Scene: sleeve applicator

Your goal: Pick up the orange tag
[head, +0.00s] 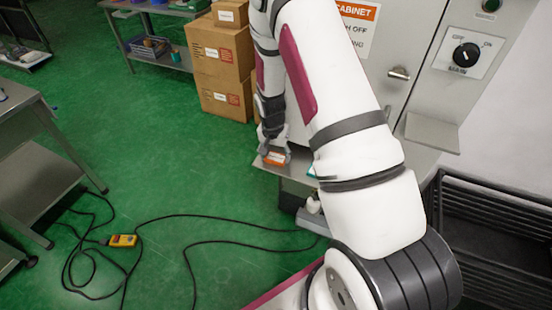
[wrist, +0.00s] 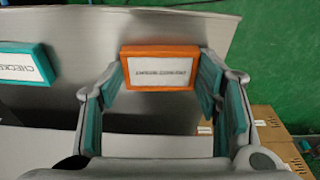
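The orange tag (wrist: 160,68) has a thick orange frame and a white label with dark print that shows upside down. It lies on a grey metal shelf near the shelf's edge in the wrist view. My gripper (wrist: 162,85) is open, with one teal-padded finger on each side of the tag and gaps showing between. In the head view the orange tag (head: 276,155) shows just below my gripper (head: 272,140), partly hidden by it. Whether the fingers touch the tag cannot be told.
A teal-framed tag (wrist: 24,65) lies on the same shelf (wrist: 85,30) to the left. Stacked cardboard boxes (head: 222,65) stand on the green floor behind my arm. A grey cabinet (head: 395,45) rises beside the shelf. A yellow device (head: 123,240) with black cables lies on the floor.

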